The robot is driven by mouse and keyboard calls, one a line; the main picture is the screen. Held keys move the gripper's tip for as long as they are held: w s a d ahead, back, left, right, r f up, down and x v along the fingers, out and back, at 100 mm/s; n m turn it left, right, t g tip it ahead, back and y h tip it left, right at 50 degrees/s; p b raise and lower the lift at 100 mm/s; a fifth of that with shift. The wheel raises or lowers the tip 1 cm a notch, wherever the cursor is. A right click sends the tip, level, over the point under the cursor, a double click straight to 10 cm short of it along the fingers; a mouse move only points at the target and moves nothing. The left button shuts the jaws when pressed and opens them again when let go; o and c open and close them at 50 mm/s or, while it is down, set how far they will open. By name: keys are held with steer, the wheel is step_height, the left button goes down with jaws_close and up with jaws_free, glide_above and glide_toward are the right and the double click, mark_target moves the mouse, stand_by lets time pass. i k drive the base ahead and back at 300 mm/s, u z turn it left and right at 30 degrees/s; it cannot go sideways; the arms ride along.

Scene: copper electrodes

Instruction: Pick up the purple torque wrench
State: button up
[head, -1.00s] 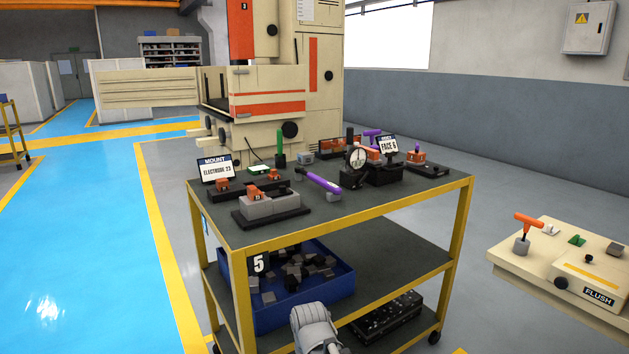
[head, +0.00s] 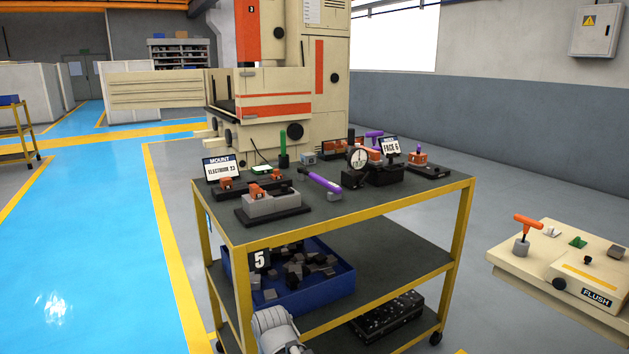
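The purple torque wrench (head: 319,181) lies on the top of the yellow-framed cart (head: 357,204), near its middle. Its long purple handle slants from back left to front right, close to a small grey piece at its right end. A grey link of my arm shows at the bottom edge, in front of the cart and below its top. My gripper does not show, so whether it is open or shut is hidden.
A grey block with orange-topped electrodes (head: 272,204) stands left of the wrench. A dial gauge (head: 358,158) and a FACE 6 sign (head: 390,147) stand to its right, a green-handled tool (head: 283,150) behind. A blue bin (head: 340,284) sits on the lower shelf.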

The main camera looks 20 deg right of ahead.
mark_target(318, 183)
steer(key=k, duration=1.15)
steer(key=z, duration=0.45)
steer(key=i, duration=1)
steer(key=u, duration=0.05)
